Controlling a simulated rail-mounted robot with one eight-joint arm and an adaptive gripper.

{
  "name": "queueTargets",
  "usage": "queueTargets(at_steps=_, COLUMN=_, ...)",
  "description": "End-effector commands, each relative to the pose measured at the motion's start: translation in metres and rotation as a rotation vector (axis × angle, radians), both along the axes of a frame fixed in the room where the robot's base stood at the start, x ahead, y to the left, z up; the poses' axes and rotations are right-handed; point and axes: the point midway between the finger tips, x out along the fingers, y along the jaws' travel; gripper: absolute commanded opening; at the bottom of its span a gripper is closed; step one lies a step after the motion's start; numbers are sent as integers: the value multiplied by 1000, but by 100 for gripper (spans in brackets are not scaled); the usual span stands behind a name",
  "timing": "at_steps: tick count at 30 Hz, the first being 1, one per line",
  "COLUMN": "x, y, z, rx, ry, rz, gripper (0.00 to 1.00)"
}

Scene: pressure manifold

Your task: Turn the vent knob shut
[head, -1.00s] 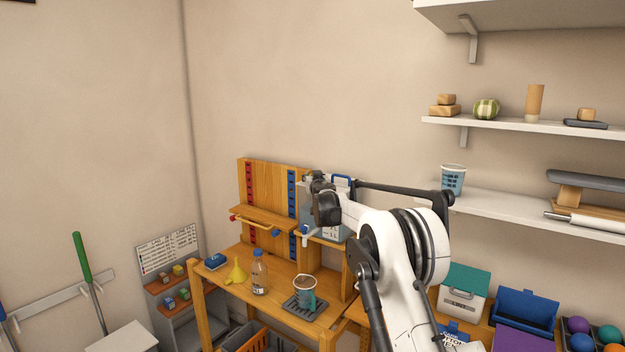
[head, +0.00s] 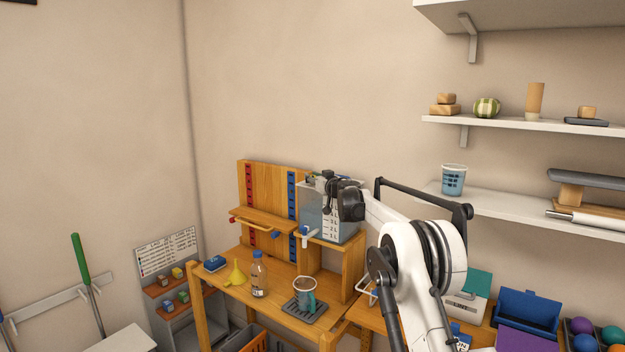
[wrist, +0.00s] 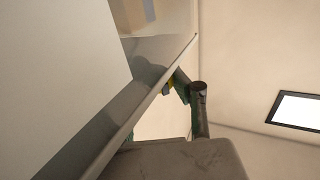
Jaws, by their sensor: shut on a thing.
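The clear tank with volume marks (head: 318,226) stands on the raised wooden shelf of the bench. My gripper (head: 328,185) is at the tank's top edge, with its dark body in front of the upper right part. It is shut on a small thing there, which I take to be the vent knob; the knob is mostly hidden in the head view. In the wrist view, a small green and yellow part (wrist: 178,86) shows beside a dark upright piece, close to the tank's slanted edge. How far the knob is turned cannot be told.
A white spigot (head: 305,236) sticks out at the tank's lower front. Below, a cup (head: 305,290) stands on a dark drip tray (head: 304,311), with a bottle (head: 259,275) and yellow funnel (head: 237,272) to the left. Wall shelves are at the right.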

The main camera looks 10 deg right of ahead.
Motion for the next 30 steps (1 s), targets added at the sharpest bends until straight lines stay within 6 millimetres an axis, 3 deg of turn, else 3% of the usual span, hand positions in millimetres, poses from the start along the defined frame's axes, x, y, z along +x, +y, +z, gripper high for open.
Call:
queueTargets(at_steps=20, x=0, y=0, z=-1, rx=-1, ry=0, rz=70, gripper=0)
queueTargets(at_steps=21, x=0, y=0, z=-1, rx=-1, ry=0, rz=70, gripper=20)
queueTargets(at_steps=24, x=0, y=0, z=0, rx=-1, ry=0, rz=70, gripper=33)
queueTargets(at_steps=27, x=0, y=0, z=0, rx=0, ry=0, rz=70, gripper=43)
queueTargets(at_steps=30, x=0, y=0, z=0, rx=0, ry=0, rz=70, gripper=43)
